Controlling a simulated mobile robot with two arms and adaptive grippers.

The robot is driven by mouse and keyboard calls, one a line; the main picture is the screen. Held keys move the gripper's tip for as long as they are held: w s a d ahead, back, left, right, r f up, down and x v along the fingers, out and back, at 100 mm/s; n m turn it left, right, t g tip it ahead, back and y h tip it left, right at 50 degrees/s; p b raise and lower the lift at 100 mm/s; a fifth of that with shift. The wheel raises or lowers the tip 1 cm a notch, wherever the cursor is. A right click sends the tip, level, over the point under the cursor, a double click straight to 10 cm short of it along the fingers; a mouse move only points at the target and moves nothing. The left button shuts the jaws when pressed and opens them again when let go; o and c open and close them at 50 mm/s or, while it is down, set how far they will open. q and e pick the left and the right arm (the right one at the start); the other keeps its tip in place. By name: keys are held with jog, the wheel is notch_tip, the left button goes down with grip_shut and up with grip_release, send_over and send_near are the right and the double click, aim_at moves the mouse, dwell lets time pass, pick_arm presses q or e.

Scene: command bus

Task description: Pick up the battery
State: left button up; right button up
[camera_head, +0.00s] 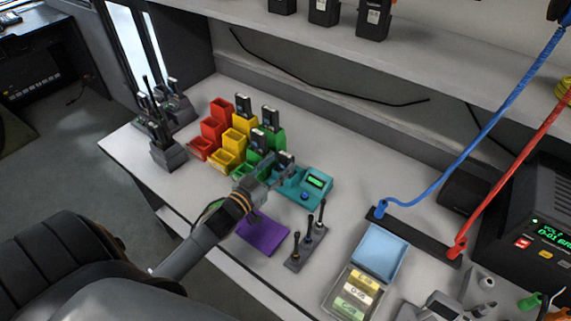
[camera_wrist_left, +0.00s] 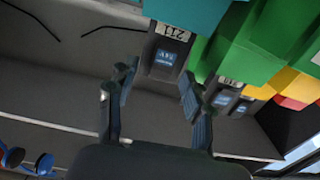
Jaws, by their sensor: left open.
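A dark battery (camera_wrist_left: 168,52) with a white number label and a blue label stands at the teal device (camera_head: 314,184). In the left wrist view the device's teal edge (camera_wrist_left: 200,12) lies above it. My left gripper (camera_wrist_left: 157,88) is open, with its fingers apart and the battery lying just beyond and between the tips. In the head view the left gripper (camera_head: 272,172) is beside the device and partly hides this battery (camera_head: 285,159). Whether the fingers touch it cannot be told. My right gripper is not in view.
Red (camera_head: 212,129), yellow (camera_head: 232,143) and green bins (camera_head: 247,163) stand behind, some holding batteries (camera_head: 270,117). A purple mat (camera_head: 262,235), a stand with black rods (camera_head: 304,243) and a blue tray (camera_head: 380,254) lie nearer. A shelf (camera_head: 390,50) overhangs the back.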

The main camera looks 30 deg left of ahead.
pick_arm(q)
jog(key=shift+s, duration=0.1)
jog(key=shift+c, duration=1.3)
jog(key=c, duration=0.7)
grip_shut()
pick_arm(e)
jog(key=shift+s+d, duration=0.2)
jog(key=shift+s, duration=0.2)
pick_arm(q)
jog(key=shift+r, duration=0.2)
jog(key=shift+r, duration=0.2)
jog(key=s+d+r+b, duration=0.1)
jog(key=s+d+r, duration=0.1)
jog(key=s+r, duration=1)
jog(key=shift+s+r+b, duration=0.15)
jog(key=shift+s+b, duration=0.2)
jog(key=shift+s, duration=0.55)
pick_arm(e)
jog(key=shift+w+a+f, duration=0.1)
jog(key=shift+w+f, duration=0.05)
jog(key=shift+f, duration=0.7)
